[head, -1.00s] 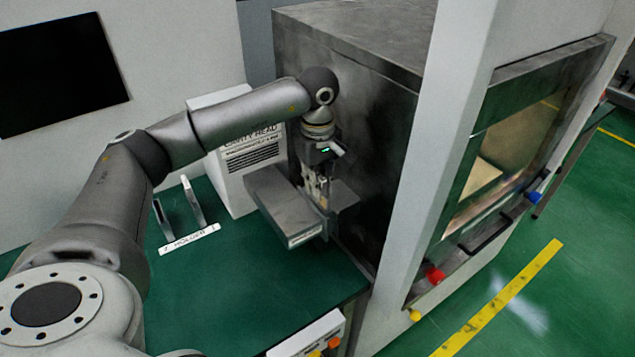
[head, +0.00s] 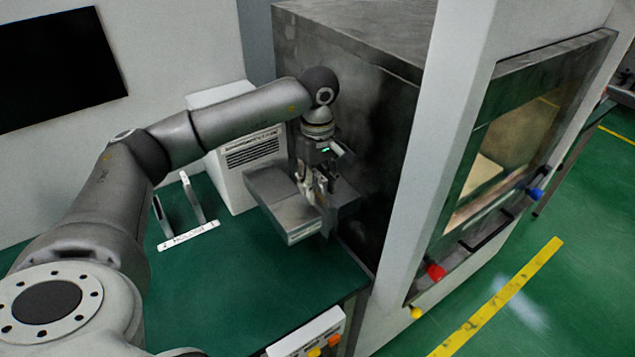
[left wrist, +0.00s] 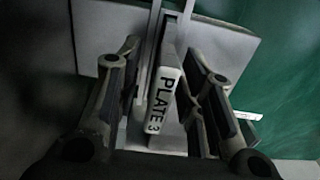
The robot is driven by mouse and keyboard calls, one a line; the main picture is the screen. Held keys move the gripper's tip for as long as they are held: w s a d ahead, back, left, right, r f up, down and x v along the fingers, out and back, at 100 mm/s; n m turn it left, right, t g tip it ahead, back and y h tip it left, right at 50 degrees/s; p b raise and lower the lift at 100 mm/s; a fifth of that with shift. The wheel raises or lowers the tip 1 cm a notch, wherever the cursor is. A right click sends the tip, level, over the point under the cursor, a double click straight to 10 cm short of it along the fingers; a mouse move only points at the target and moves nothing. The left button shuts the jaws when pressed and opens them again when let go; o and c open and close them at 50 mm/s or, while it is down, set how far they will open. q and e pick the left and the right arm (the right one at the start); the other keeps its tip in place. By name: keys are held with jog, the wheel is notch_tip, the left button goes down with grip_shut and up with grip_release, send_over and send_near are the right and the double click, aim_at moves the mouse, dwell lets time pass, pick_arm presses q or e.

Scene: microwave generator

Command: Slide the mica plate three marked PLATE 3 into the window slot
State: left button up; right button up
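The mica plate marked PLATE 3 (left wrist: 160,100) shows in the left wrist view, its white label facing the camera. Its far part runs into a narrow gap between grey metal faces. The grey waveguide block (head: 289,222) with the window slot juts from the dark cabinet in the head view. My left gripper (head: 317,190) points down over the gap in the block. Its fingers, also in the left wrist view (left wrist: 164,65), stand apart on both sides of the plate with gaps showing. How deep the plate sits is hidden. My right gripper is not in view.
A plate holder (head: 180,212) with two uprights and a white label stands on the green bench (head: 240,290). A white vented box (head: 250,155) is behind the block. The dark metal cabinet (head: 360,150) stands close to the right of my gripper.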

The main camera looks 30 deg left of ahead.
pick_arm(q)
notch_tip(320, 180, up, 12)
dwell(0.6)
